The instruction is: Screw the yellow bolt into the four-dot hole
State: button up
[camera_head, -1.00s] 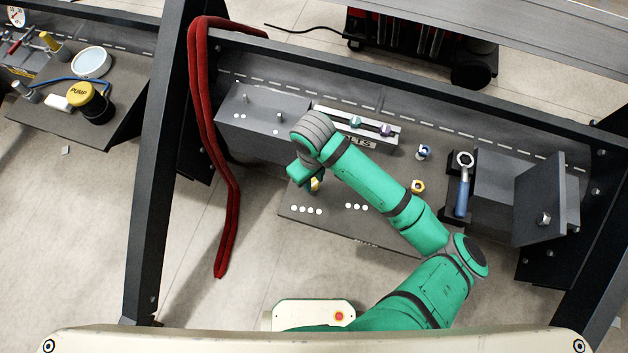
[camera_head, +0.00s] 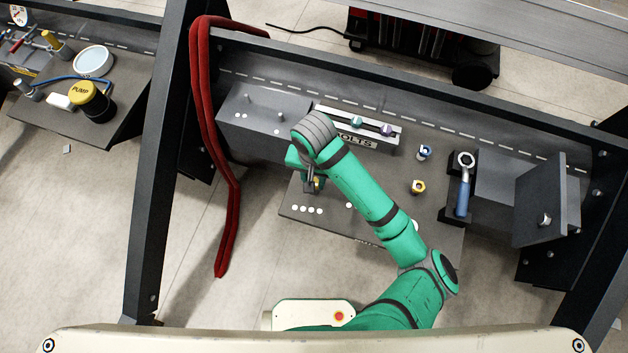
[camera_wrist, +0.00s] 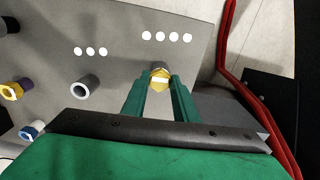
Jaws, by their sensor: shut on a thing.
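The yellow bolt (camera_wrist: 159,78), with a hex head and a white stripe, is between the two green fingers of my gripper (camera_wrist: 162,92) in the wrist view. In the head view the bolt (camera_head: 318,182) shows as a small yellow patch at my gripper (camera_head: 311,186). My gripper is shut on it, low over the left part of the dark plate (camera_head: 345,222). The row of four white dots (camera_wrist: 167,37) is on the plate just beyond the bolt; it also shows in the head view (camera_head: 307,210). The four-dot hole is hidden; I cannot tell how deep the bolt sits.
A grey open collar (camera_wrist: 85,90) stands near three dots, left of my gripper in the wrist view. A yellow fitting (camera_head: 418,187), a blue fitting (camera_head: 424,152) and a wrench (camera_head: 463,185) stand right. The BOLTS rack (camera_head: 375,128) is behind; a red hose (camera_head: 232,190) hangs left.

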jog(key=shift+a+m, duration=0.1)
jog(key=shift+m, duration=0.2)
jog(key=m, duration=0.4)
jog(key=shift+w, duration=0.1)
jog(key=m, duration=0.5)
jog(key=o, duration=0.9)
jog(key=shift+m, duration=0.4)
jog(key=shift+c, duration=0.2)
jog(key=shift+r, duration=3)
